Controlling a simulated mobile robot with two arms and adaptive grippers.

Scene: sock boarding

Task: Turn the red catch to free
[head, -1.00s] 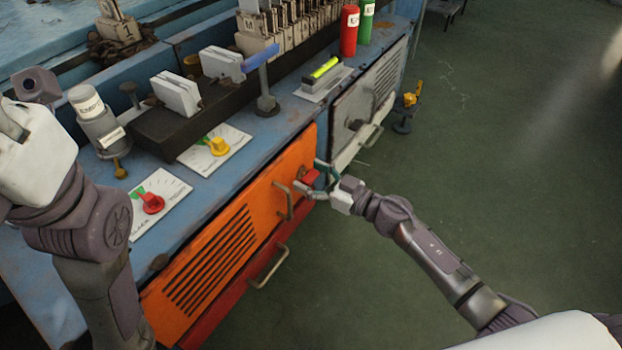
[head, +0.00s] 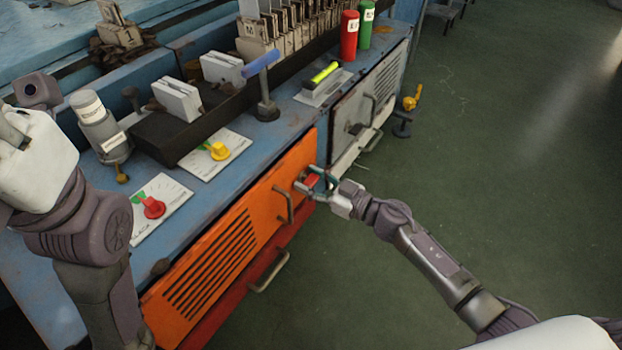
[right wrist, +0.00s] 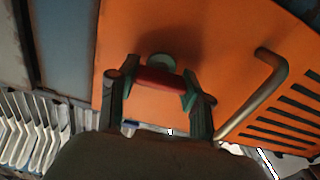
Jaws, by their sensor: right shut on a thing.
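The red catch (head: 311,181) sits on the front of the orange door (head: 245,235), near its upper right corner. My right gripper (head: 318,181) is at the catch, with its fingers on either side of it. In the right wrist view the red catch (right wrist: 156,80) lies between the two fingertips (right wrist: 152,84), across the gap, and the gripper is shut on it. A round grey-green piece shows behind the catch at the door. My left arm (head: 60,190) is at the left over the bench; its fingers do not show clearly.
A bar handle (head: 283,205) stands out from the orange door left of the catch, and a lower handle (head: 270,270) is on the red panel below. A grey door (head: 365,110) adjoins at right. Green floor (head: 480,150) is open to the right.

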